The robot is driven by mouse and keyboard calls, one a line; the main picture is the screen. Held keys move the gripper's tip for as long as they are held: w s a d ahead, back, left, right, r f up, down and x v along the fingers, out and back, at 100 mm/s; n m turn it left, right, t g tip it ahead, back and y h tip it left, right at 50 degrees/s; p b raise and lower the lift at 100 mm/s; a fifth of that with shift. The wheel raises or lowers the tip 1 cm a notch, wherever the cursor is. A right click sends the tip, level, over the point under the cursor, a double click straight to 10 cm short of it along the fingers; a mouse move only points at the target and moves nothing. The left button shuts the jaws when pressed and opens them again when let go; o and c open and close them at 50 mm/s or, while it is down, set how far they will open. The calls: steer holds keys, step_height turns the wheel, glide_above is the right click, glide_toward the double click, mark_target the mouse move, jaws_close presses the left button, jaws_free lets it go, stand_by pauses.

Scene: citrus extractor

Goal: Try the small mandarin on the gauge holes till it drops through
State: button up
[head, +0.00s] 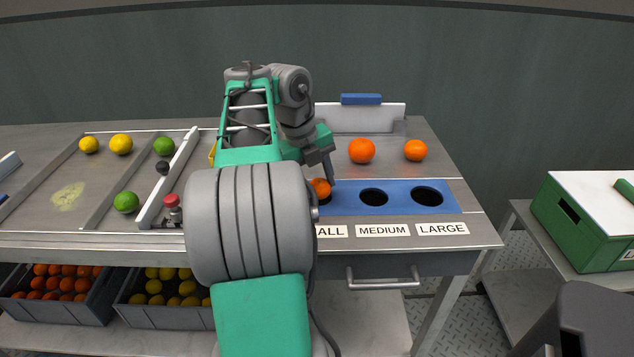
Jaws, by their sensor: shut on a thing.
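The small mandarin (321,188) is an orange fruit at the left hole of the blue gauge plate (350,204), partly hidden by my arm. My gripper (325,179) reaches down from above and is shut on the mandarin. The mandarin covers part of the dark small hole; I cannot tell whether it rests on the rim or is just above it. The medium hole (374,197) and the large hole (427,196) are empty and dark. The small label (331,231) shows only partly, the rest hidden by my arm.
Two oranges (362,151) (415,150) lie behind the plate. Lemons (121,144) and limes (126,202) lie in the left lanes beside a metal rail (170,180). A red knob (172,200) stands near the front. A green box (585,220) is at the right.

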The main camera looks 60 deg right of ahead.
steer(key=shift+f, duration=0.1)
steer(key=o, duration=1.4)
steer(key=shift+o, duration=0.2)
steer(key=p+v, duration=0.5)
steer(key=v, duration=0.2)
steer(key=shift+a+r, duration=0.1)
steer(key=shift+r, duration=0.25)
